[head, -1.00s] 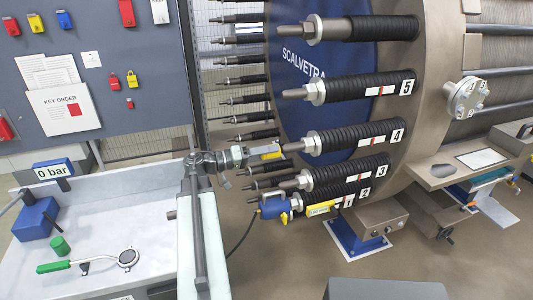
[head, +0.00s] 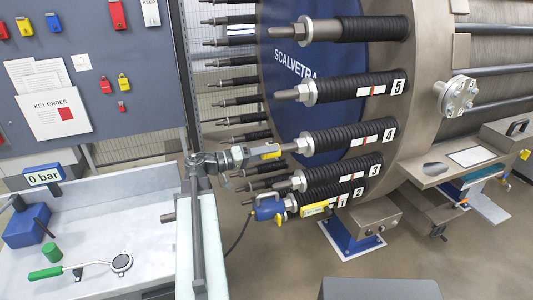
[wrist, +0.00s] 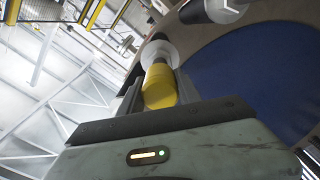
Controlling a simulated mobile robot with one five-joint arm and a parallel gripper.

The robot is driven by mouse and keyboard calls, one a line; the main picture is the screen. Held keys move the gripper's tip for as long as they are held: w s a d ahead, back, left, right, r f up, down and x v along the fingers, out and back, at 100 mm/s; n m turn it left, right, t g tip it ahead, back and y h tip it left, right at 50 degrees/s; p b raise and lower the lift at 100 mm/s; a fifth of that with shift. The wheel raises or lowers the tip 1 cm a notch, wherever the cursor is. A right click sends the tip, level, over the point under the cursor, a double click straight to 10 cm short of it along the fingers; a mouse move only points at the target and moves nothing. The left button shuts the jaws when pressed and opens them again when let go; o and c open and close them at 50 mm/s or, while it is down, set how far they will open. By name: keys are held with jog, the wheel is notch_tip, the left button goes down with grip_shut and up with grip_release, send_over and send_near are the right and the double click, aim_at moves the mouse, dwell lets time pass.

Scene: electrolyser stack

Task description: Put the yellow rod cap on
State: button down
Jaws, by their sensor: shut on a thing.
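The yellow rod cap (head: 271,151) is between the jaws of my gripper (head: 258,152), and it also shows in the wrist view (wrist: 160,90). The jaws are shut on its sides. The rod end beside label 4 (head: 290,147) points at the cap, with a pale nut (head: 304,146) behind it. In the wrist view the cap lies roughly in line with the rod, close to the nut (wrist: 155,52). A short bit of rod shows between cap and nut. I cannot tell whether the cap touches or covers the rod tip.
Rods 5 (head: 305,93) and 3 (head: 298,181) stick out above and below. A blue tool with a yellow tag (head: 268,208) sits on a lower rod. A bench (head: 150,215) with a green-handled wrench (head: 90,266) is at left. Open floor (head: 290,265) lies below the stack.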

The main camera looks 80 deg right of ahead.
jog(key=shift+x, duration=1.7)
jog(key=c, duration=0.8)
grip_release()
jog(key=shift+o, duration=0.2)
jog(key=v, duration=0.7)
jog(key=shift+w+a, duration=0.2)
jog(key=shift+w, duration=0.15)
